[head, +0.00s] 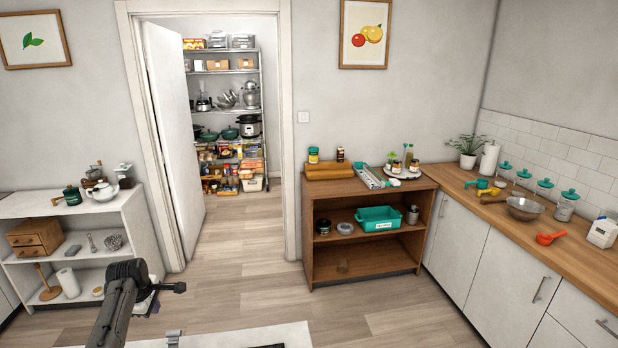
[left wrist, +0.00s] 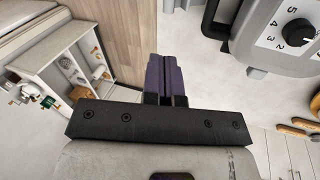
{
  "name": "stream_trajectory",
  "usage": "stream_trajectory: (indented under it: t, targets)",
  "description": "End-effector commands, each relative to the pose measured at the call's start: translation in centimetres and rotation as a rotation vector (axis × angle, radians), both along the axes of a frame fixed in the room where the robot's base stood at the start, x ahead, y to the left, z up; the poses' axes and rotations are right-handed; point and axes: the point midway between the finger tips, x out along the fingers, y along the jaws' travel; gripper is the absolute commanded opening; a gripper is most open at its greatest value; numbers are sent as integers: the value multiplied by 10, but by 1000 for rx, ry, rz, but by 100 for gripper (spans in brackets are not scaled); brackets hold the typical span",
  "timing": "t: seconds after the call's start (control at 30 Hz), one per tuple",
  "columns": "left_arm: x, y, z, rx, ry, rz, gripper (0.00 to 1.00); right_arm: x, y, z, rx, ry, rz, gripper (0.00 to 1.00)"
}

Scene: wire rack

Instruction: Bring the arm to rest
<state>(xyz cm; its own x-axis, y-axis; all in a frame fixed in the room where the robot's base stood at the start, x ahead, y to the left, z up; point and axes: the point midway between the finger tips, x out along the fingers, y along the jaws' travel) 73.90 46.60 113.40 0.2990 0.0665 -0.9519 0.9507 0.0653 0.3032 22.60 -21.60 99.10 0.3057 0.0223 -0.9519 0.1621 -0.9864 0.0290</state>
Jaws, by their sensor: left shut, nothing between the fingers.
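My left arm comes in at the bottom left of the head view. My left gripper (head: 178,287) is held in the air above the floor and the near white surface, pointing right. In the left wrist view the two purple-padded fingers (left wrist: 164,75) lie together, shut, with nothing between them. The fingers touch nothing that I can see. My right gripper is in neither view.
A white appliance with a numbered dial (left wrist: 295,32) shows at the upper right of the left wrist view. A white shelf unit (head: 140,222) stands left, a brown shelf (head: 365,267) ahead, and a counter (head: 585,255) right. The open doorway shows a stocked wire rack (head: 222,72).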

Motion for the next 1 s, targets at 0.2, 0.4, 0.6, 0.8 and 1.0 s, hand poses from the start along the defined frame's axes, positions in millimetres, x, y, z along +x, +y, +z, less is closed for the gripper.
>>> stream_trajectory:
  t: [0.2,0.4,0.6,0.8,1.0]
  targets:
    - [-4,-3,0,66,45,-290,0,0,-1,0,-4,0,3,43]
    - [5,8,50,189,-26,-529,0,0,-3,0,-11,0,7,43]
    - [11,20,141,404,-154,-706,0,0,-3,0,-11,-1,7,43]
    - [-7,7,257,723,-301,-859,0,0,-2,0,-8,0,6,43]
    - [-51,-39,292,1008,-362,-997,0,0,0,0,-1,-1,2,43]
